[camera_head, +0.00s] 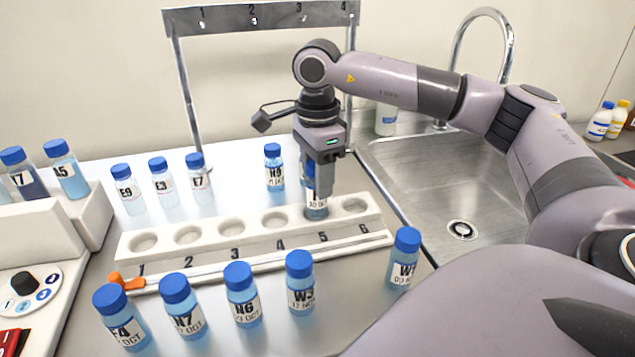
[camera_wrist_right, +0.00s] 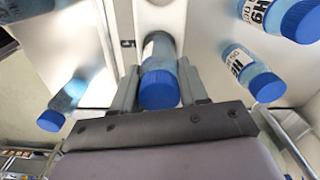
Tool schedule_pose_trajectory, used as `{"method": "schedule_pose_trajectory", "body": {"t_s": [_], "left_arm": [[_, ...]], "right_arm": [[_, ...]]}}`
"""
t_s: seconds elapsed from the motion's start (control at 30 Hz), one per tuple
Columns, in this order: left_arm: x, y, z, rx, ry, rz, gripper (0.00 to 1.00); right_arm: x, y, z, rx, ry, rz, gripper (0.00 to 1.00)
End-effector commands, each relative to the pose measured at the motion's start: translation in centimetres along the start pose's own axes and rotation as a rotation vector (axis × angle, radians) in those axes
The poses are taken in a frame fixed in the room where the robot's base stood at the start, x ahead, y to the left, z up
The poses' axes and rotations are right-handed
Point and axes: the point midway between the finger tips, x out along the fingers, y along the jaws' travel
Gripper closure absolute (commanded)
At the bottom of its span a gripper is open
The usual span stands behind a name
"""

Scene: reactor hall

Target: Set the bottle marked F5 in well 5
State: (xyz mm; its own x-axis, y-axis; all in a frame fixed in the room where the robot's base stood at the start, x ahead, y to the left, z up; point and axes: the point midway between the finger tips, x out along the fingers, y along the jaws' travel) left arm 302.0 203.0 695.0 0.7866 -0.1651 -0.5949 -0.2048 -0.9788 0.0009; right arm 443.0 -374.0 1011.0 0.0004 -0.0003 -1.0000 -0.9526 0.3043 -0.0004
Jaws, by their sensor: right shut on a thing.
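A white rack (camera_head: 210,249) has a row of wells numbered 1 to 6. My right gripper (camera_head: 320,172) points down over well 5, with its fingers shut on a blue bottle (camera_head: 317,203). The bottle is upright and its base is at well 5; I cannot tell whether it rests on the well's floor. Its label is mostly hidden, so I cannot read its mark. In the right wrist view the bottle's blue cap (camera_wrist_right: 159,90) sits between the two fingers. The other wells look empty. My left gripper is not in view.
Bottles E9 (camera_head: 127,190), E3 (camera_head: 163,183), E7 (camera_head: 199,180) and H9 (camera_head: 274,168) stand behind the rack. Several more, including W7 (camera_head: 183,308), stand in front. An orange-tipped rod (camera_head: 250,262) lies along the rack's front. A sink (camera_head: 440,190) is at right.

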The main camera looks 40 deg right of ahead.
Motion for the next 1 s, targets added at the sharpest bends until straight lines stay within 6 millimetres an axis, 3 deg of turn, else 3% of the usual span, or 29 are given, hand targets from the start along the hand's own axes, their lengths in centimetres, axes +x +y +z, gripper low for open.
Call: {"method": "schedule_pose_trajectory", "body": {"t_s": [0.13,0.53,0.57,0.6,1.0], "left_arm": [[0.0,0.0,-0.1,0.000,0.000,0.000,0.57],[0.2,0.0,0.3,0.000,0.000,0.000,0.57],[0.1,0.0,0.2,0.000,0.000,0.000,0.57],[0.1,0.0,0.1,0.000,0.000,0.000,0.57],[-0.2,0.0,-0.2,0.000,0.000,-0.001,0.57]], "right_arm": [[1.5,0.0,0.0,-0.001,0.000,-0.001,0.88],[2.1,0.0,0.0,-0.001,-0.001,0.000,0.88],[2.0,0.0,0.0,-0.001,-0.001,0.000,0.47],[2.0,0.0,0.0,-0.001,-0.001,0.000,0.34],[1.3,0.0,0.0,-0.001,-0.001,-0.002,0.31]]}}
